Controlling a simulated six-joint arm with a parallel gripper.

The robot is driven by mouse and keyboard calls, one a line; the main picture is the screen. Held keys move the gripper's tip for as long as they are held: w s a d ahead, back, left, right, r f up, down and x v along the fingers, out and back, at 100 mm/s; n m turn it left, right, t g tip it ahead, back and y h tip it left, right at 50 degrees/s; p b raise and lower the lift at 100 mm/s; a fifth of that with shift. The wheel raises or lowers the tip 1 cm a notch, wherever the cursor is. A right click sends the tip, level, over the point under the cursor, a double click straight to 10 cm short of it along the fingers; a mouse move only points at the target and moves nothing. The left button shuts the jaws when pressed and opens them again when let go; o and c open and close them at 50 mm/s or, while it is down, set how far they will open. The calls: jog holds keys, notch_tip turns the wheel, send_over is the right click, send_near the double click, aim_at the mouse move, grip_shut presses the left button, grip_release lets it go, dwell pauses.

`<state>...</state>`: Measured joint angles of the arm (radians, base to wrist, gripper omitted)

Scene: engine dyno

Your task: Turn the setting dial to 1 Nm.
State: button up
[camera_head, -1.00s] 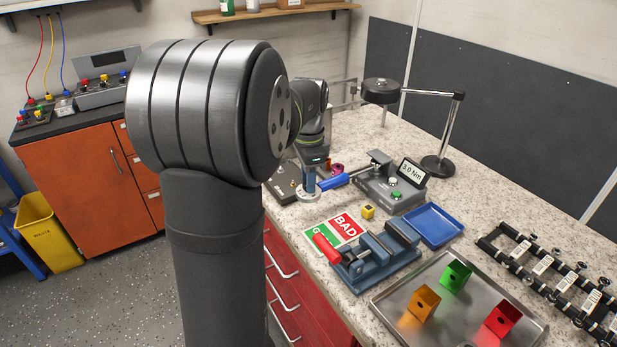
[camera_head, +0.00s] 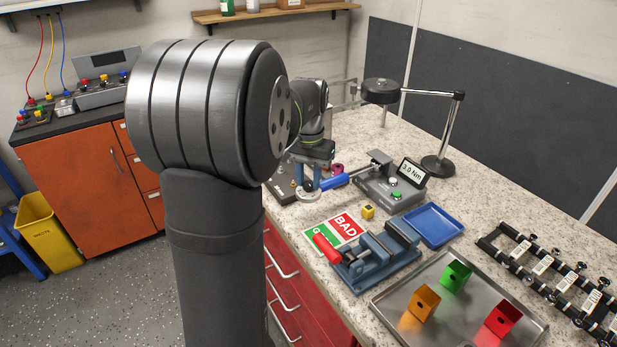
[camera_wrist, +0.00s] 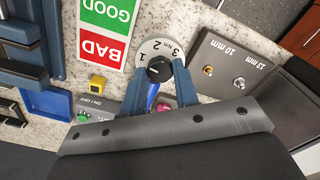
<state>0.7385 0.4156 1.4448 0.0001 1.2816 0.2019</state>
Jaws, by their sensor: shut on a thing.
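The setting dial (camera_wrist: 150,47) is a round white plate marked 1, 2 and 3 with Nm, lying on the bench; its rim also shows in the head view (camera_head: 308,195). Its black knob (camera_wrist: 159,69) sits between the two blue fingers of my gripper (camera_wrist: 160,80), which is shut on it; in the head view my gripper (camera_head: 307,186) stands over the dial. I cannot tell for sure which number the knob points at. The tester's display (camera_head: 411,173) reads 3.0 Nm.
The tester (camera_head: 378,189), with a blue-handled tool (camera_head: 334,181), stands close right of the dial. A grey box marked 10 mm and 13 mm (camera_wrist: 228,65) is beside it. A yellow cube (camera_head: 368,212), GOOD/BAD card (camera_head: 346,226), vise (camera_head: 376,262) and blue tray (camera_head: 433,225) are nearer.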

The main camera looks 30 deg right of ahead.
aim_at(309, 183)
jog(key=shift+r+n, duration=0.1)
jog(key=shift+n, duration=0.7)
jog(key=o, duration=1)
jog(key=shift+c, duration=0.2)
notch_tip(309, 183, up, 17)
jog(key=shift+r, duration=0.15)
